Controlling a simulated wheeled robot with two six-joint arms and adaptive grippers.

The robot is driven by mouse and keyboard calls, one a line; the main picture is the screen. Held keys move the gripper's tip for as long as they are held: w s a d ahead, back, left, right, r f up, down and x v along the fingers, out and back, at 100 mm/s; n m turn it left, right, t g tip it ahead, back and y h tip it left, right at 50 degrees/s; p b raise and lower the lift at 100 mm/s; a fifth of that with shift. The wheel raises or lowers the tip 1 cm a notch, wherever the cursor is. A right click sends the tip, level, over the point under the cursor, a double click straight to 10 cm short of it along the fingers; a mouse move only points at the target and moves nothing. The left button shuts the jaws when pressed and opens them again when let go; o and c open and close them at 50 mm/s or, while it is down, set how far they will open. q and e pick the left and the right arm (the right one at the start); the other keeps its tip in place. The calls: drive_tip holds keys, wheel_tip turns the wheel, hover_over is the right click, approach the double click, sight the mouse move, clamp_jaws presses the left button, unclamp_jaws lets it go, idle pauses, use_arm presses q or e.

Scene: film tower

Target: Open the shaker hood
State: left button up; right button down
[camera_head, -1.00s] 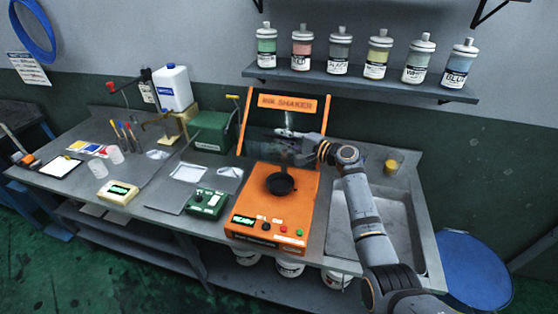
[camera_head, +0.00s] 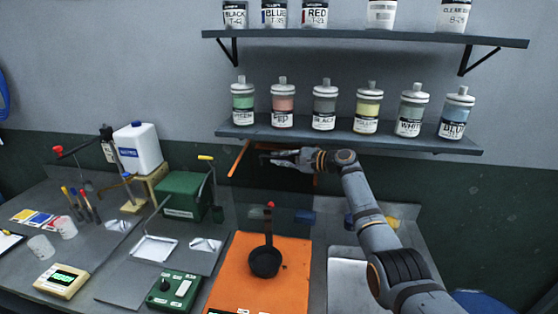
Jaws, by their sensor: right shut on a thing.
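The orange ink shaker (camera_head: 240,283) stands on the bench, its front panel cut off at the bottom edge. A black round cup (camera_head: 265,262) with a thin upright rod sits on its top. The shaker hood (camera_head: 237,160) is raised behind it, below the lower shelf. Its orange side edges and a dark pane show. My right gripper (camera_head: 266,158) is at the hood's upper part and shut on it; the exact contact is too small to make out. My left gripper is not in view.
The lower shelf (camera_head: 340,137) with several labelled bottles hangs just above my right gripper. A green box (camera_head: 183,195), a white jug (camera_head: 138,147) and a green device (camera_head: 175,288) stand left of the shaker. The sink (camera_head: 345,285) is to the right.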

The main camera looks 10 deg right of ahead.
drive_tip(key=shift+w+f, duration=0.2)
drive_tip(key=shift+w, duration=0.1)
drive_tip(key=c, duration=1.7)
unclamp_jaws()
drive_tip(key=shift+r, duration=0.1)
drive_tip(key=shift+s+d, duration=0.1)
drive_tip(key=shift+d, duration=0.15)
drive_tip(key=v, duration=1.1)
drive_tip(key=shift+s+d, duration=0.2)
